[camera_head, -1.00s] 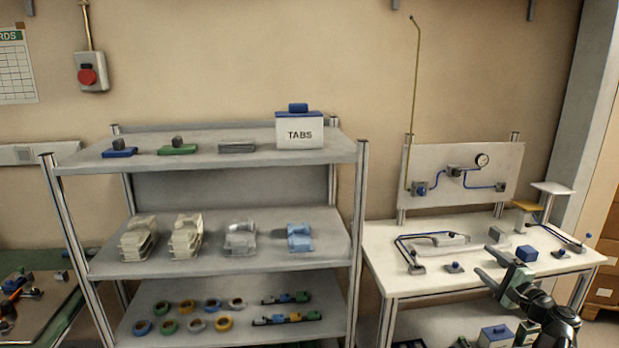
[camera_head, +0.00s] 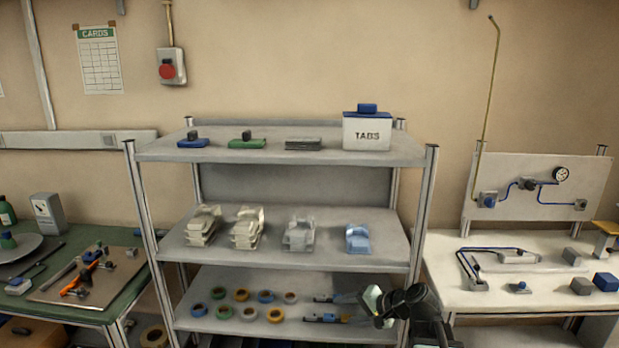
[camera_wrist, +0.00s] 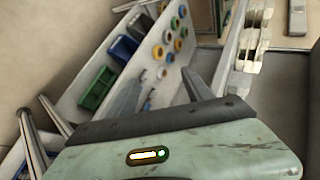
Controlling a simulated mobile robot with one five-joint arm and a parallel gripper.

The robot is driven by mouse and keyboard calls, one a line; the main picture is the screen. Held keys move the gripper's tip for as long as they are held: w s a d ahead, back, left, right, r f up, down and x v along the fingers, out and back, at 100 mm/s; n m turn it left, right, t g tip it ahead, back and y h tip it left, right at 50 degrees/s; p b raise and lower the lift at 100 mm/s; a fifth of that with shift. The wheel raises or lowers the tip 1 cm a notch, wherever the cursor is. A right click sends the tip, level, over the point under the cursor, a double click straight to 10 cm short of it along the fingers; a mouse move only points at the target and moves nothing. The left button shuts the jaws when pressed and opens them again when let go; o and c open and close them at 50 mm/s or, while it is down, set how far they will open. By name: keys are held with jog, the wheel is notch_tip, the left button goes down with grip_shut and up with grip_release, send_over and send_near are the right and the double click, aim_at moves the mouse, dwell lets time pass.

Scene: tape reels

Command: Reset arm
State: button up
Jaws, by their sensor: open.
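My gripper (camera_head: 368,302) is at the lower right of the shelf unit in the head view, in front of the right end of the lower board. It is pale green and black, open, and I see nothing held in it. My dark arm is behind it. The gripper's green casing fills the bottom of the wrist view, with a small lit display. Several tape reels (camera_head: 240,295) in blue, green, yellow and white lie in two rows on the lower board. They also show, tilted, in the wrist view (camera_wrist: 168,37). My gripper hides part of the strips to their right.
The shelf unit (camera_head: 278,262) holds pale and blue stacked parts on its middle board and a TABS box (camera_head: 367,131) on top. A white bench (camera_head: 530,301) with a gauge panel stands right; a green bench (camera_head: 78,243) with tools stands left.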

jog(key=s+a+f+n+g+h, duration=0.3)
jog(key=s+a+f+n+g, duration=0.1)
jog(key=s+a+f, duration=0.25)
jog(key=s+d+f+n+g+h, duration=0.2)
jog(key=s+d+h, duration=0.3)
jog(key=d, duration=0.7)
jog(key=s+f, duration=0.1)
jog(key=s, duration=0.1)
jog(key=shift+s+g+h, duration=0.3)
